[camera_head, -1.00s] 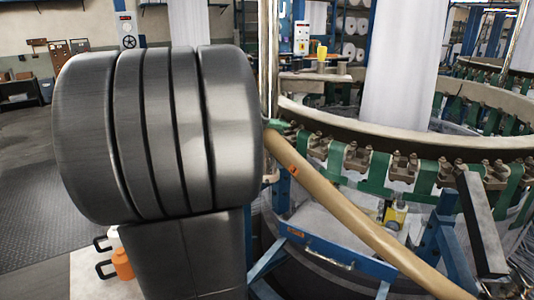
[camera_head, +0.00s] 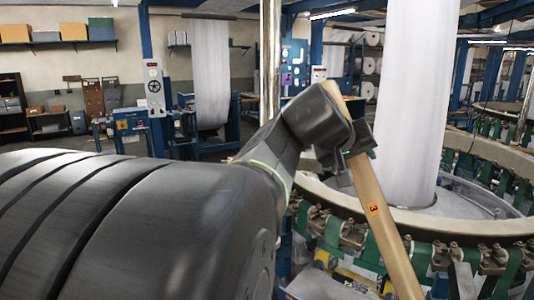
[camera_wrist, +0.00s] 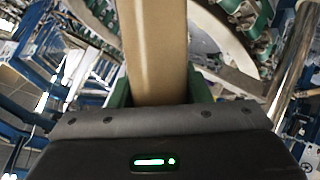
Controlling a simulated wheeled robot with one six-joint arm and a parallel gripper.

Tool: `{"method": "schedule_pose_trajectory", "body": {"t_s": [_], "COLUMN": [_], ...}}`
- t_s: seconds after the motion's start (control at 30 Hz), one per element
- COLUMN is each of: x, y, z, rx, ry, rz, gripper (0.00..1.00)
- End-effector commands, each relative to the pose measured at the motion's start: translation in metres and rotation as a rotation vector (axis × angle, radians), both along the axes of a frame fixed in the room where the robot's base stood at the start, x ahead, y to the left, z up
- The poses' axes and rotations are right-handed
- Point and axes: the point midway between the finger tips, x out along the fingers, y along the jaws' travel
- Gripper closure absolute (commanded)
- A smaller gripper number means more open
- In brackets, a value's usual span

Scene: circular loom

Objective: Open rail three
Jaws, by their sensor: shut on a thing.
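Rail three is a long tan bar (camera_head: 382,222) with an orange tag marked 3. It stands tilted up steeply in the head view, its upper end near my gripper and its lower end running out at the bottom edge. My gripper (camera_head: 345,165) is shut on the rail near its upper end. In the wrist view the rail (camera_wrist: 154,50) runs straight out from between the green-edged fingers (camera_wrist: 158,92). The fingertips are partly hidden by the gripper body and the rail. The rail's lower end is out of view.
The circular loom ring (camera_head: 480,222) with green straps (camera_head: 331,234) lies behind and right of the rail. A white fabric column (camera_head: 408,100) rises from its middle. A shiny vertical pole (camera_head: 270,60) stands left of the rail. The floor at the left is mostly hidden by my arm.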

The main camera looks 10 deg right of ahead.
Motion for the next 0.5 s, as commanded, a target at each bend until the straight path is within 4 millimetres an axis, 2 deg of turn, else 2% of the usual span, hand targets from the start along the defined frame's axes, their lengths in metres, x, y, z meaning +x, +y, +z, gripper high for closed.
{"method": "schedule_pose_trajectory", "body": {"t_s": [0.2, 0.5], "x": [-0.0087, -0.0105], "y": [-0.0116, -0.0142], "z": [0.0095, 0.0096], "rx": [0.034, 0.043], "ry": [-0.012, -0.015], "rz": [-0.003, -0.001], "gripper": [0.97, 0.98]}}
